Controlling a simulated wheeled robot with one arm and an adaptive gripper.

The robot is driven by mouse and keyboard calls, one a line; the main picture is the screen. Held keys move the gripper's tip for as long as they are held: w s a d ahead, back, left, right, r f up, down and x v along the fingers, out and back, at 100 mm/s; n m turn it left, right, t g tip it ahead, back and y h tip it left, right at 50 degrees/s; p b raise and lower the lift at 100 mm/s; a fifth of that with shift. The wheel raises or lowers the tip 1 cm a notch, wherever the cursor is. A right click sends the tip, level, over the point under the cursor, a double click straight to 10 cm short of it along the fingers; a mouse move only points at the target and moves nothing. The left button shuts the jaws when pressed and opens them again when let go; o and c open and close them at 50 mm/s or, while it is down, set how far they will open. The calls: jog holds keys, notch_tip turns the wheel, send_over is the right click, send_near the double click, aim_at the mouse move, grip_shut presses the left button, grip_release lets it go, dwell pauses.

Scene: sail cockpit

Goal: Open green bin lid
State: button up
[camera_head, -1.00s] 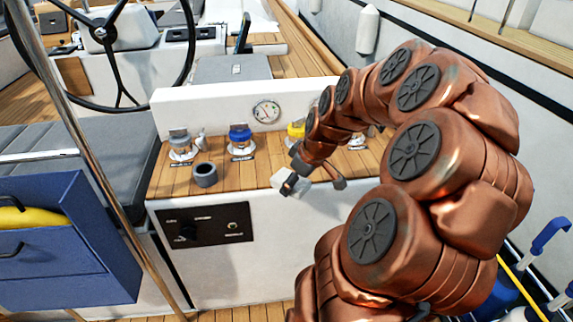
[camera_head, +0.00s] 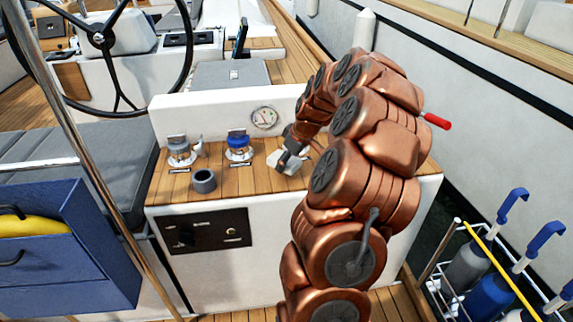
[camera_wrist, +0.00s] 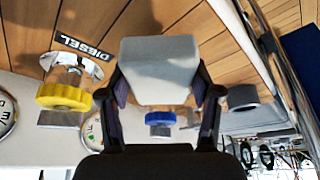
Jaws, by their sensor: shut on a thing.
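No green bin or green lid shows in either view. My gripper (camera_head: 284,158) is over the wooden counter top (camera_head: 225,185), right of the blue-knobbed fitting. It is shut on a pale grey block (camera_head: 291,163). In the wrist view the block (camera_wrist: 160,70) sits between the two dark fingers of my gripper (camera_wrist: 163,90). I cannot tell whether the block touches the counter.
A blue-knobbed fitting (camera_head: 239,142), a silver fitting (camera_head: 179,150) and a dark grey cup (camera_head: 204,180) stand on the counter. A yellow knob (camera_wrist: 65,97) shows in the wrist view. A red handle (camera_head: 437,120) sticks out behind my arm. Blue-handled bottles (camera_head: 490,295) stand right.

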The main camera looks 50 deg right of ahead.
jog(key=shift+w+d+f, duration=0.15)
jog(key=shift+w+d, duration=0.65)
jog(key=shift+w, duration=0.15)
jog(key=shift+f, duration=1.7)
jog(key=shift+f, duration=0.15)
jog(key=o, duration=1.1)
jog(key=shift+r+p, duration=0.25)
jog(key=shift+p, duration=0.1)
jog(key=b+v, duration=0.1)
jog(key=v, duration=0.9)
jog(key=shift+d+r, duration=0.1)
jog(key=shift+r, duration=0.2)
jog(key=shift+s+r, duration=0.3)
jog(key=shift+r, duration=0.25)
